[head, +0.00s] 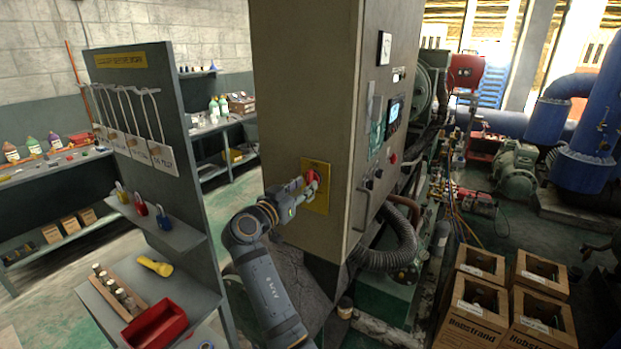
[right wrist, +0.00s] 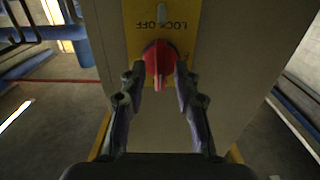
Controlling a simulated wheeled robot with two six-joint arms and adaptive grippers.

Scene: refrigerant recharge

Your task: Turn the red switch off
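The red switch (head: 312,177) sits on a yellow plate (head: 316,203) on the side of a tall grey-beige cabinet (head: 300,90). In the right wrist view the red switch (right wrist: 159,62) is a round knob with a ridge, and the plate (right wrist: 186,18) reads "LOCK OFF" upside down. My right gripper (head: 308,184) is at the switch. In the right wrist view its two fingertips (right wrist: 157,72) stand on either side of the knob, close to it. Whether they touch it is hard to tell. My left gripper is not in view.
A grey tool stand (head: 165,90) with hanging tags, padlocks, a yellow flashlight (head: 155,266) and a red bin (head: 155,325) stands left of my arm. Cardboard boxes (head: 470,312) and a thick hose (head: 396,245) are on the right.

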